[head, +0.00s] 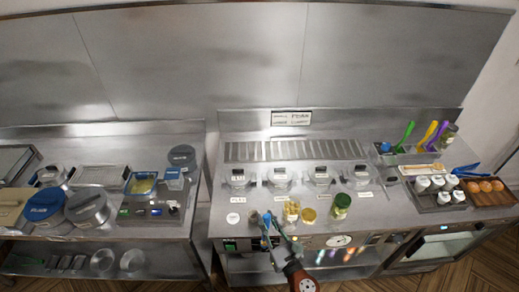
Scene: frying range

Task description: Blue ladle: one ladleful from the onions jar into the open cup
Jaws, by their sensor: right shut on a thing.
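My right gripper (274,236) reaches in from the bottom, over the front of the middle counter. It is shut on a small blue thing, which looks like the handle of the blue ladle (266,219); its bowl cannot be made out. Just left of it stands a small grey cup (254,217). To the right are a jar with pale yellow contents (291,210), a low yellow container (309,215) and a green-topped jar (341,204). Labels are too small to read, so I cannot tell which jar holds onions. My left gripper is not in view.
Several lidded steel containers, such as one on the left (238,179), line the counter behind. A rack (408,157) with green, yellow and purple handles stands at the right, beside a tray of white cups (438,205). Pots and lids crowd the left counter (125,232).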

